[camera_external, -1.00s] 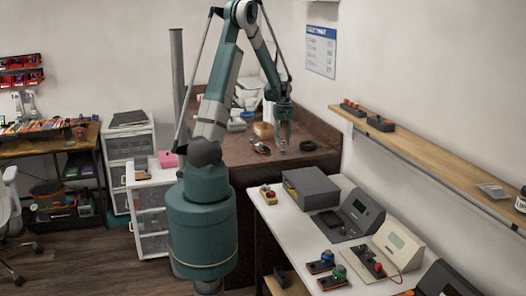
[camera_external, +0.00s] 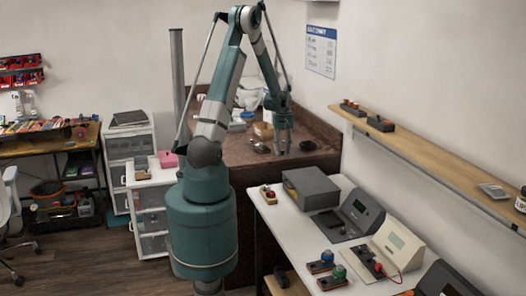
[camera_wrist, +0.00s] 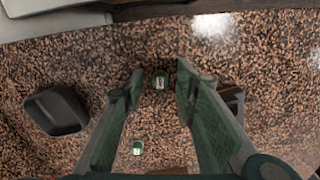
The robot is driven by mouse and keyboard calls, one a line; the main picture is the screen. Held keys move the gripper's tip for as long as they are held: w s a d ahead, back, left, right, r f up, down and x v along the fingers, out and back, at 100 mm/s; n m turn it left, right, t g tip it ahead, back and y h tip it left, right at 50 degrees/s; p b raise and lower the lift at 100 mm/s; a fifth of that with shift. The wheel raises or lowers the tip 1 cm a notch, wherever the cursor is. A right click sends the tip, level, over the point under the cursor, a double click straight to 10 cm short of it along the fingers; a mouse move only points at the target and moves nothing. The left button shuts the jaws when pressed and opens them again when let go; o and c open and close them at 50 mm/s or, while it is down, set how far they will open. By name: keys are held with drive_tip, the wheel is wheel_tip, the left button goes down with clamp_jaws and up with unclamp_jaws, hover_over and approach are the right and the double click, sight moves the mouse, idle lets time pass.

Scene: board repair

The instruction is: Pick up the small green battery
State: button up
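A small green battery (camera_wrist: 160,82) with a pale label shows in the wrist view on the speckled brown counter, in line with the space between my two fingertips. A second small green item (camera_wrist: 137,147), also with a pale patch, lies nearer the bottom of that view, between the fingers. My gripper (camera_wrist: 160,70) is open, with nothing held; whether the fingertips touch the counter I cannot tell. In the external view my gripper (camera_external: 283,148) hangs low over the brown counter (camera_external: 235,152). The batteries are too small to make out there.
A dark open dish (camera_wrist: 57,110) sits left of the fingers. A dark object (camera_wrist: 232,100) is partly hidden behind the right finger. A black round item (camera_external: 307,145) lies right of my gripper. A white bench (camera_external: 290,225) with devices stands in front.

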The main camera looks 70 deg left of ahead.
idle(0.4)
drive_tip(key=c, duration=0.8)
drive_tip(key=shift+c, duration=0.4)
drive_tip(key=shift+r, duration=0.1)
wheel_tip(320, 180, up, 10)
idle(0.6)
